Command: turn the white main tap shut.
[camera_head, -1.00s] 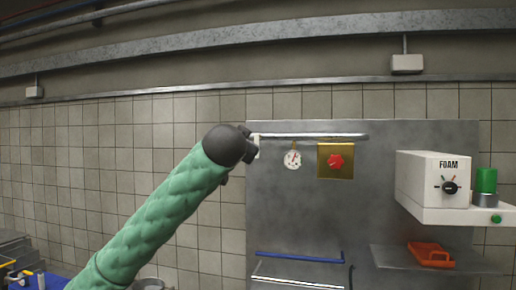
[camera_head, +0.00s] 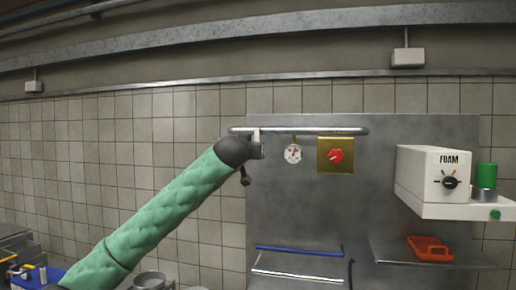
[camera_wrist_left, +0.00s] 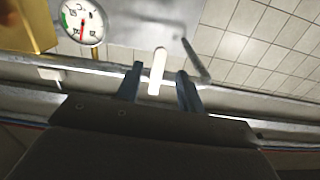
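The white main tap (camera_head: 256,134) is a small upright white lever at the left part of the metal pipe (camera_head: 310,131) on the steel wall panel. It also shows in the left wrist view as a white bar (camera_wrist_left: 157,70). My left gripper (camera_wrist_left: 159,70) is open, with one blue finger on each side of the white bar and a visible gap on both sides. I cannot tell how deep the bar sits between the fingers. In the head view my dark wrist is just below and left of the tap and hides most of the gripper. My right gripper is not in view.
Right of the tap hang a round gauge (camera_head: 293,153) and a brass box (camera_head: 347,165) with a red knob (camera_head: 336,156). A white FOAM machine (camera_head: 420,172) juts out further right, above an orange tray (camera_head: 429,248) on a shelf. A blue rail (camera_head: 300,250) runs below.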

